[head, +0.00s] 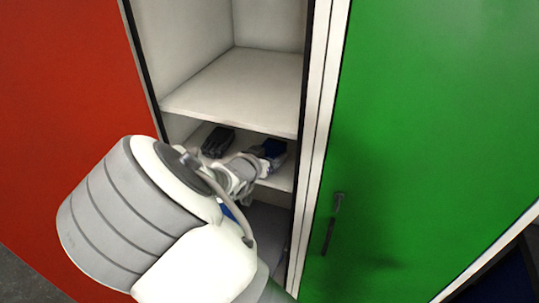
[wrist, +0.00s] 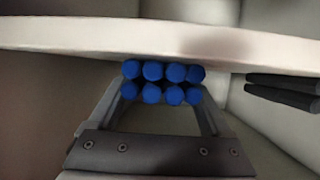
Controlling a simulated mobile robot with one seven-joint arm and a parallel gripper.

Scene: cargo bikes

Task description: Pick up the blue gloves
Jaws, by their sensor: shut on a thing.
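The blue gloves (head: 273,147) are at the right part of the middle cabinet shelf in the head view. In the wrist view several blue glove fingers (wrist: 160,83) show in two stacked rows between the jaws. My gripper (wrist: 163,90) is shut on the blue gloves, with one finger on either side of them. In the head view my gripper (head: 264,160) reaches into the shelf opening, partly hidden by my own arm. I cannot tell whether the gloves still touch the shelf.
Dark gloves (head: 218,142) lie to the left on the same shelf (head: 280,180); in the wrist view they are at the right (wrist: 285,92). An upper shelf board (head: 235,92) lies close above. A red panel (head: 65,110) and a green door (head: 430,130) flank the opening.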

